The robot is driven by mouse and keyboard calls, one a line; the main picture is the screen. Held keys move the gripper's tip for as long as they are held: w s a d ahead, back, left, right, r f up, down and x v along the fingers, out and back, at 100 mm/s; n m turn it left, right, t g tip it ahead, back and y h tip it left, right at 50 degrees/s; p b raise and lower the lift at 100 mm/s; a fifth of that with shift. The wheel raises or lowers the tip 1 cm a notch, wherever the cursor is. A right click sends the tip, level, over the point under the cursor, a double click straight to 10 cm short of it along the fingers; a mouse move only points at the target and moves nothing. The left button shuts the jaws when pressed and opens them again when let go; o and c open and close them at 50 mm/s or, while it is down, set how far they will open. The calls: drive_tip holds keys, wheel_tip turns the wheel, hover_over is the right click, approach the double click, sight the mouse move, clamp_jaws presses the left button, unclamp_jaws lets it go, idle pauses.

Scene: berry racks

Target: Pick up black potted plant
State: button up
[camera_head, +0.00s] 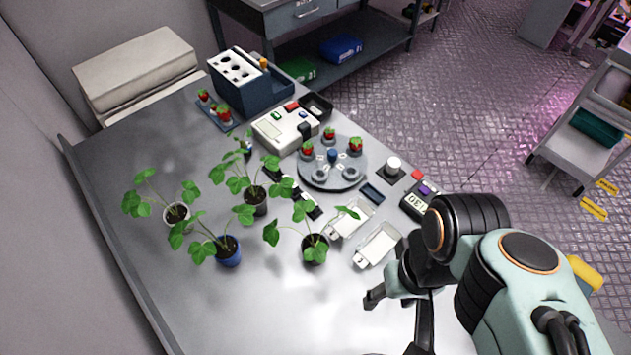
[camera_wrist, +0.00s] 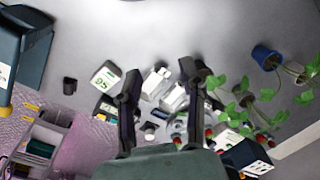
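Two plants in black pots show in the head view. One black potted plant (camera_head: 315,250) stands upright near the front middle of the table, beside the white trays. Another black potted plant (camera_head: 255,202) stands farther back and left. My gripper (camera_head: 394,322) is open and empty, to the right of and nearer than the front black pot, and apart from it. In the wrist view my gripper (camera_wrist: 160,78) has its fingers spread, with nothing held between them. Green leaves (camera_wrist: 215,83) show beside the right finger, which partly hides a dark pot there.
A blue-potted plant (camera_head: 228,251) and a white-potted plant (camera_head: 176,214) stand left of the black pots. White trays (camera_head: 378,246), a round rack with red berries (camera_head: 332,178) and a digital display (camera_head: 418,200) lie behind.

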idle(0.4)
drive_tip(key=o, duration=0.8)
drive_tip(key=shift+c, duration=0.2)
